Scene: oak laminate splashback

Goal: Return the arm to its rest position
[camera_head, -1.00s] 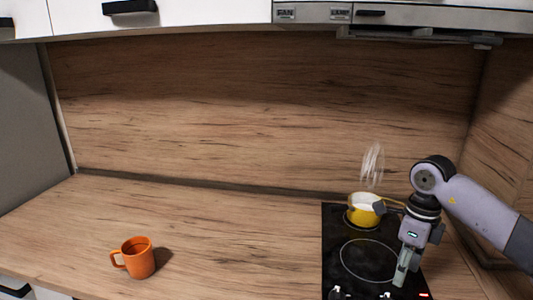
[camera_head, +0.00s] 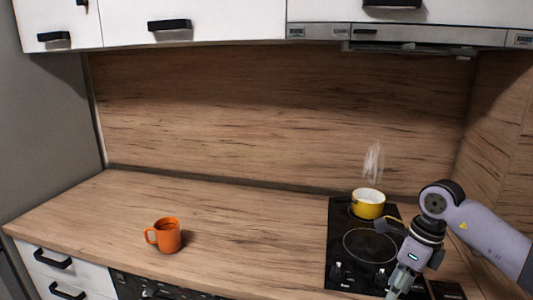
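My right arm comes in from the right, and its gripper (camera_head: 400,282) hangs down over the front right of the black cooktop (camera_head: 345,262). The gripper's fingertips are at the picture's lower edge, and I cannot tell whether they are open or shut. A yellow pot (camera_head: 369,205) stands upright on the rear burner, with pale steam above it. The gripper is in front of the pot and apart from it. My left gripper is not in view.
An orange mug (camera_head: 166,236) stands upright on the wooden counter (camera_head: 240,232) at the left. The counter between mug and cooktop is clear. White cabinets (camera_head: 210,22) and a range hood (camera_head: 420,32) hang above. Drawers (camera_head: 65,270) are below the counter at left.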

